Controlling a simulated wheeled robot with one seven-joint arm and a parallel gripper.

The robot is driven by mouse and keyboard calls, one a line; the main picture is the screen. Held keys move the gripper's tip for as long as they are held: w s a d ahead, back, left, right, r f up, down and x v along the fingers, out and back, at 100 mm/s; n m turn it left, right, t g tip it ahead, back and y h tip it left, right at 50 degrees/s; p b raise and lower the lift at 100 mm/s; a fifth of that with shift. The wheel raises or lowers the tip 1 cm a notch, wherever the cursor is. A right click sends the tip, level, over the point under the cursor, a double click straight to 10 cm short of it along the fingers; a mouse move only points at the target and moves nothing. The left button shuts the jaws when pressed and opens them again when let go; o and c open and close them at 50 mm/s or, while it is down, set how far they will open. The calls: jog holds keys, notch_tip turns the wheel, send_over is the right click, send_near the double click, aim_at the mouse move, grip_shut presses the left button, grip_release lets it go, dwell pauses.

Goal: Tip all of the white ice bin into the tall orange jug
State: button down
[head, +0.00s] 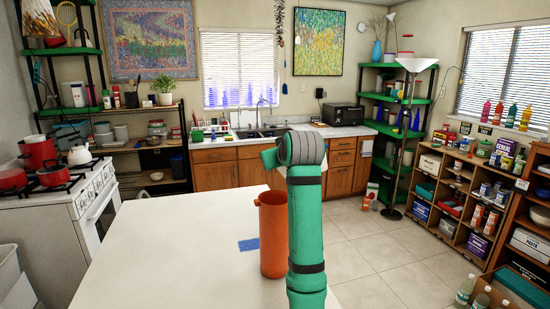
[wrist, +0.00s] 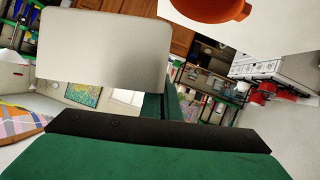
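The tall orange jug (head: 272,238) stands upright on the white table, just left of my green arm in the head view. It also shows in part at the top of the wrist view (wrist: 208,12). The white ice bin (wrist: 105,50) is a large pale block with rounded corners in front of my gripper (wrist: 158,108) in the wrist view. It appears held in the air, with the room behind it. My fingers are mostly hidden, but my gripper seems shut on it.
The white table (head: 165,250) is mostly bare around the jug. A blue patch (head: 248,245) lies left of the jug. A stove (head: 75,200) with red pots is at the left. Shelves (head: 460,195) with goods stand at the right, beyond open tiled floor.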

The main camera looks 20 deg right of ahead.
aim_at(281, 168)
jog(key=shift+s+d+r+n+h, duration=0.1)
jog(key=shift+s+r+n+h, duration=0.1)
jog(key=shift+s+n+h, duration=0.25)
jog(key=shift+s+d+f+n+h, duration=0.25)
jog(key=shift+d+f, duration=0.15)
jog(key=shift+f, duration=0.25)
jog(key=shift+w+a+f+n+h, duration=0.15)
jog(key=shift+f+n, duration=0.1)
jog(key=shift+f, duration=0.3)
jog(key=shift+a+f+n+h, duration=0.15)
jog(key=shift+f+n, duration=0.1)
jog(key=shift+f, duration=0.3)
notch_tip(281, 168, down, 3)
jog(key=shift+w+d+r+n+t+h, duration=0.15)
jog(key=shift+n+t+h, duration=0.15)
jog(key=shift+n, duration=0.3)
jog(key=shift+d+n+t+h, duration=0.15)
jog(key=shift+n+t+h, duration=0.4)
jog(key=shift+n, duration=0.85)
jog(key=shift+d+n+t+h, duration=0.15)
jog(key=shift+n+h, duration=0.7)
jog(key=shift+n, duration=0.55)
